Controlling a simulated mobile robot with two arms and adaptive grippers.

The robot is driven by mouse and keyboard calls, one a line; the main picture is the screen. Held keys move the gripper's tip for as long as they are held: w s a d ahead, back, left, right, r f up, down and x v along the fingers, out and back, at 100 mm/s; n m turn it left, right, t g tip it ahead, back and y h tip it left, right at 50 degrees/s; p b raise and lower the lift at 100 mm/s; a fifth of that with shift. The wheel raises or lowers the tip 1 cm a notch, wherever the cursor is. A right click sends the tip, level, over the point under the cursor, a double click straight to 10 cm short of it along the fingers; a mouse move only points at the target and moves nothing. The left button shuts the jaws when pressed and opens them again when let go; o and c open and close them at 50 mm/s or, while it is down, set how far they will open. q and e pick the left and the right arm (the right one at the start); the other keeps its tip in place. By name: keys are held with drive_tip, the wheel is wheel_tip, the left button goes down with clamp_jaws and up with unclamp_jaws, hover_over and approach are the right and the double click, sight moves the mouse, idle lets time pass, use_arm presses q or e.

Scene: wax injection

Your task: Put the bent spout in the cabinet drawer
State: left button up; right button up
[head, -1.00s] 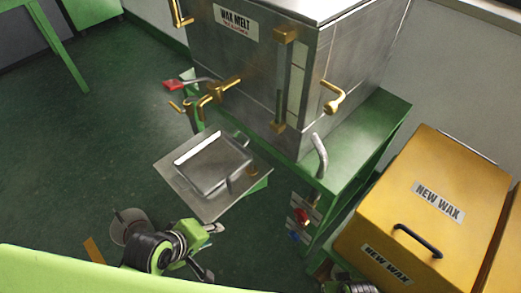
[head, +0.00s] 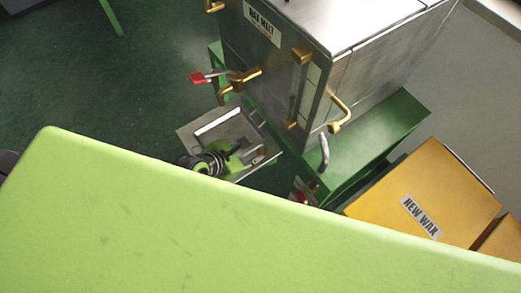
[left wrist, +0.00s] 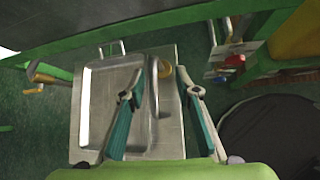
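The bent spout (left wrist: 153,80) is a grey curved tube at the right side of a square metal tray (left wrist: 88,110) in the left wrist view. My left gripper (left wrist: 157,92) is open, its two fingers on either side of the spout; I cannot tell whether they touch it. In the head view my left gripper (head: 236,152) is over the tray (head: 222,122), and the spout is hard to make out there. My right gripper is not in view. I cannot make out a cabinet drawer in these frames.
The wax melter (head: 270,60) with brass handles stands behind the tray on a green stand (head: 375,140). Another bent grey pipe (head: 324,152) is at its front. A yellow new-wax box (head: 425,185) stands to the right. A close lime-green surface hides the lower head view.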

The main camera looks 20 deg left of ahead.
sight(261, 147)
use_arm(q)
drive_tip(key=b+x, duration=0.1)
drive_tip(key=x, duration=0.8)
drive_tip(key=shift+w+f, duration=0.2)
drive_tip(key=shift+w, duration=0.15)
drive_tip(key=shift+r, duration=0.1)
clamp_jaws()
